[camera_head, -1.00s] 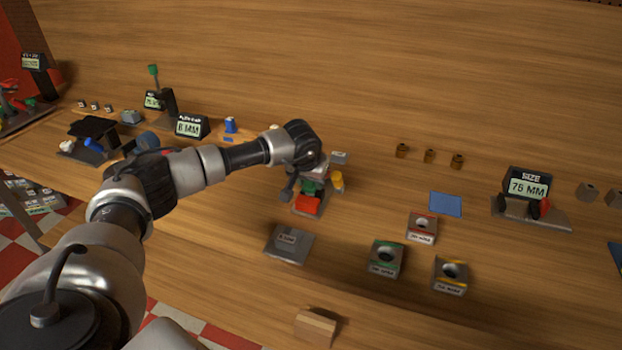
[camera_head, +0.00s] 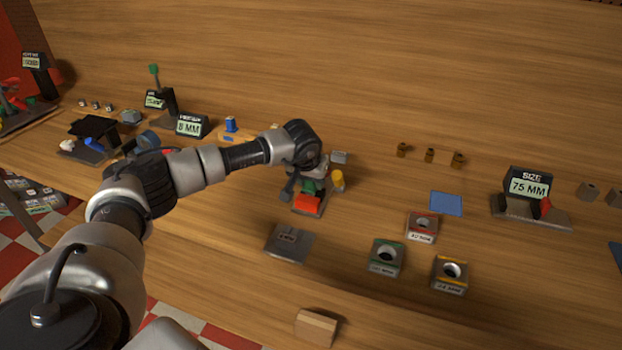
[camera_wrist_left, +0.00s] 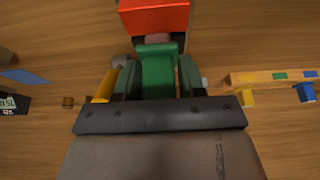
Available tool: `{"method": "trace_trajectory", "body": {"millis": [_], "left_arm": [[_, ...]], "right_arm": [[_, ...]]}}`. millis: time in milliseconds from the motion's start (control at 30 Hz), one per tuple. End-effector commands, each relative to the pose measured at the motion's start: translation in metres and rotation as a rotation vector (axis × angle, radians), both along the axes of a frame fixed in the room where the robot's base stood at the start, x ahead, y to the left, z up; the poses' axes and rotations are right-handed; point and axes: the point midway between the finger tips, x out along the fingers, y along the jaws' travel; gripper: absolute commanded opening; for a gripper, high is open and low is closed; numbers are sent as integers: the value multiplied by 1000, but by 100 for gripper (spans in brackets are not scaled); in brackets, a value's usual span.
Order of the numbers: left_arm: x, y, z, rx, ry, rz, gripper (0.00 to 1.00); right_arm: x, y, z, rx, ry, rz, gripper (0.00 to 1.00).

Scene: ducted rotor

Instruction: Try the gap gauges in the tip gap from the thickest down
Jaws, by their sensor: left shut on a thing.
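My left gripper (camera_head: 312,180) is low over a small dark fixture (camera_head: 300,209) at the middle of the bench. In the left wrist view my left gripper (camera_wrist_left: 158,78) is shut on a green piece (camera_wrist_left: 158,70) between its fingers. A red block (camera_wrist_left: 155,17) is just beyond the green piece; it also shows in the head view (camera_head: 307,203). A yellow piece (camera_head: 337,178) stands right of the gripper. The arm hides much of the fixture, and I cannot make out the rotor or its tip gap. My right gripper is out of view.
Blocks with round holes, one red-trimmed (camera_head: 422,226), one green-trimmed (camera_head: 386,257) and one yellow-trimmed (camera_head: 450,274), stand to the right. A grey plate (camera_head: 290,243) lies in front. A 75 MM display (camera_head: 527,187) is at right. Bare wood lies between.

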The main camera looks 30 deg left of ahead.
Motion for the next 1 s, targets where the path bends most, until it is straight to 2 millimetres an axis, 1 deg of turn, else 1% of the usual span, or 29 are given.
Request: {"method": "trace_trajectory", "body": {"millis": [333,433,1000], "left_arm": [[0,0,0,0,1,0,16],[0,0,3,0,1,0,16],[0,0,37,0,-1,0,16]], "right_arm": [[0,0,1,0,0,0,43],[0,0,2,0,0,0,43],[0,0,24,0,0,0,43]]}}
